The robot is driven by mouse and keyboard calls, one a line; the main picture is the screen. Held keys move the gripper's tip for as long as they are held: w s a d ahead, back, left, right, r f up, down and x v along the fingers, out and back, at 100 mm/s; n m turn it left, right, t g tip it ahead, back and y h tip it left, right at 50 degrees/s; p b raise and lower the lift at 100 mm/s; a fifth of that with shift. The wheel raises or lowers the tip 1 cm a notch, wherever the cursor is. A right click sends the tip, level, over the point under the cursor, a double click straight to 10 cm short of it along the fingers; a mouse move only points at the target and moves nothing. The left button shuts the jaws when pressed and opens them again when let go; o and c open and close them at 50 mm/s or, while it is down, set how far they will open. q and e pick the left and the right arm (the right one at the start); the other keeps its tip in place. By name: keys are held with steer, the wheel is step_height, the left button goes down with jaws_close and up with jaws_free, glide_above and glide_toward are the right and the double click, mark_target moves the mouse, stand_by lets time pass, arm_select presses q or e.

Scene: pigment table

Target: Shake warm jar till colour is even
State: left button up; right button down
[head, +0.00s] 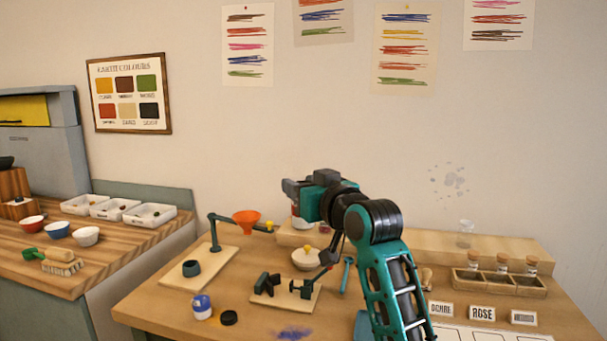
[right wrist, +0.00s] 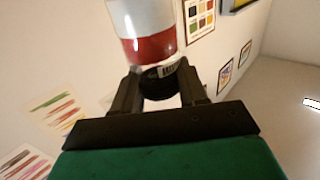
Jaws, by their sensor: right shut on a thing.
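My right gripper (head: 290,187) is raised above the table at the end of the teal arm in the head view. In the right wrist view its jaws (right wrist: 160,88) are shut around the dark end of a clear jar (right wrist: 155,48). The jar shows a red band with a paler white part beyond it, so its colour is in distinct layers. A small printed label sits near the dark end; its word is too small to read. The jar's far end runs out of the frame. My left gripper is not in view.
The air left of the gripper looks free, with the wall behind.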

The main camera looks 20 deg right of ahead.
step_height(320, 180, up, 6)
steer(key=shift+d+f, duration=0.1)
steer(key=shift+f, duration=0.1)
steer(key=f, duration=0.5)
steer(key=shift+s+a+f, duration=0.1)
steer(key=shift+a+f, duration=0.1)
steer(key=shift+f, duration=0.05)
steer(key=shift+d, duration=0.15)
steer(key=shift+r, duration=0.1)
